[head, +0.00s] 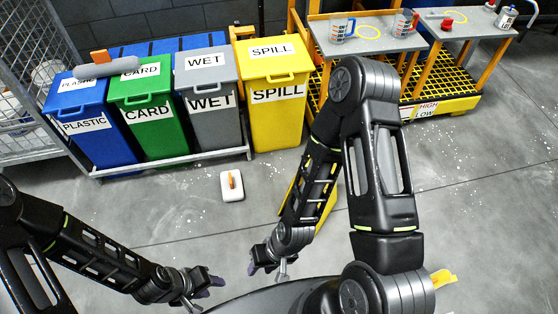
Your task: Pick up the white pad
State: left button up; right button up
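The white pad (226,192) is a small rounded white block lying on the grey floor in front of the bins. An orange, handle-like piece stands out on its top. My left gripper (203,291) is low at the bottom of the head view, nearer to me than the pad and apart from it. My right gripper (268,268) hangs below and to the right of the pad, also apart from it. Nothing is seen held in either gripper. Their fingers are too small and turned away to show whether they are open.
Blue (90,125), green (148,115), grey (212,95) and yellow (277,110) bins stand behind the pad. A grey item with an orange part (105,66) lies on the bins' lids. A yellow object (328,205) is partly hidden behind my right arm. Floor around the pad is clear.

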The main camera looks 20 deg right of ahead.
aim_at(232, 190)
jog(key=i+j+z, duration=0.2)
jog(key=z, duration=0.2)
jog(key=i+j+z, duration=0.2)
jog(key=z, duration=0.25)
jog(key=i+j+z, duration=0.1)
jog(key=j+z, duration=0.3)
jog(key=i+j+z, duration=0.1)
jog(key=j+z, duration=1.15)
jog(key=k+j+z, duration=0.1)
jog(key=j+z, duration=0.2)
jog(key=j, duration=0.25)
